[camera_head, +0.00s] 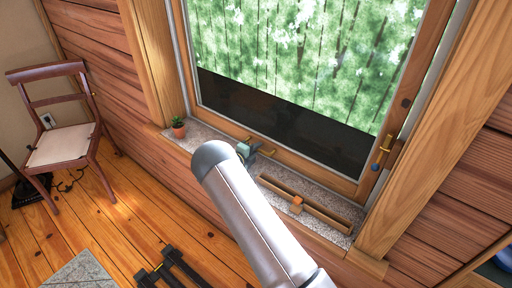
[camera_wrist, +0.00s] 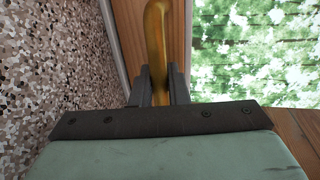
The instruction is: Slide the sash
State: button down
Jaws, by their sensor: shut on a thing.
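The wooden window sash (camera_head: 416,80) holds a large pane with greenery behind it and a dark band along its lower part. A brass handle (camera_wrist: 157,40) sits at the sash's lower rail. My gripper (camera_head: 254,151) is at this rail, just above the sill. In the wrist view the dark fingers of my gripper (camera_wrist: 160,85) are shut on the brass handle, one on each side. My arm hides part of the rail and sill in the head view. A second brass lever (camera_head: 385,146) is on the sash's right stile, apart from my gripper.
A speckled stone sill (camera_head: 275,168) runs below the sash. A wooden chair (camera_head: 62,140) stands on the floor at left.

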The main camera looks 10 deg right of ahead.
jog(key=c, duration=1.5)
grip_release()
jog(key=shift+s+f, duration=0.15)
jog(key=shift+f, duration=0.1)
jog(key=shift+r, duration=0.1)
jog(key=shift+a, duration=0.1)
jog(key=b+v, duration=0.1)
jog(key=v, duration=1.6)
jog(key=shift+a, duration=0.1)
